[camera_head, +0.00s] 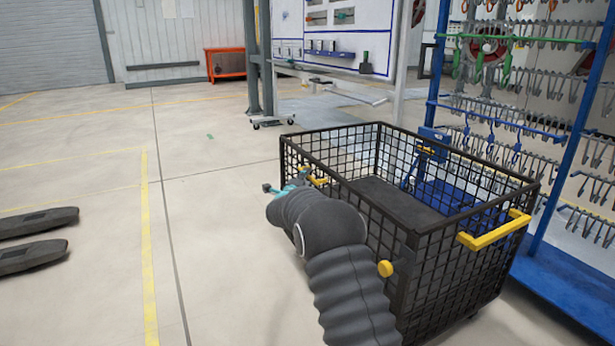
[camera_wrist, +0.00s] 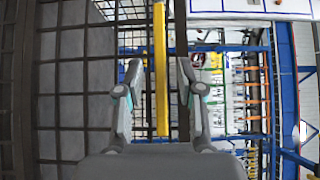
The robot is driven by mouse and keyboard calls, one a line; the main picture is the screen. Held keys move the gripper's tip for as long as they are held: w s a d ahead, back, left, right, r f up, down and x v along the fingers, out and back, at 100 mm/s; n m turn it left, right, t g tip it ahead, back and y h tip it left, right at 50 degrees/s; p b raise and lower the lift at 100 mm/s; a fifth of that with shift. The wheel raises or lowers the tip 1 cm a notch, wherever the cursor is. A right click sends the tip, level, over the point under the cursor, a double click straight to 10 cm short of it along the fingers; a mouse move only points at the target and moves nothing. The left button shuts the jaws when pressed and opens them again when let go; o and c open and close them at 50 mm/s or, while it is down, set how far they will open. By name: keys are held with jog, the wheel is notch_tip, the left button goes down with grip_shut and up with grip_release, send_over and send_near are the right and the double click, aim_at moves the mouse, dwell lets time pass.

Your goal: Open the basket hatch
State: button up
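The basket (camera_head: 408,232) is a black wire-mesh cart with a dark floor. Its visible walls stand upright, and I cannot make out a separate hatch. A yellow handle (camera_head: 495,231) is on its right end, and another yellow handle (camera_head: 319,182) shows at the left end, partly hidden by my arm. A yellow knob (camera_head: 385,268) sits on the near side. My gripper (camera_head: 281,188) is at the left end, mostly behind my arm. In the wrist view my gripper (camera_wrist: 159,75) is open, its fingers on either side of a yellow bar (camera_wrist: 160,65), with gaps showing.
A blue rack (camera_head: 565,190) with hanging hooks stands close behind and right of the basket. Dark forks (camera_head: 38,222) lie at the left floor edge. An orange cart (camera_head: 226,63) is far back. The floor left of the basket is clear.

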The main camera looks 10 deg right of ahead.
jog(key=shift+x, duration=1.25)
grip_shut()
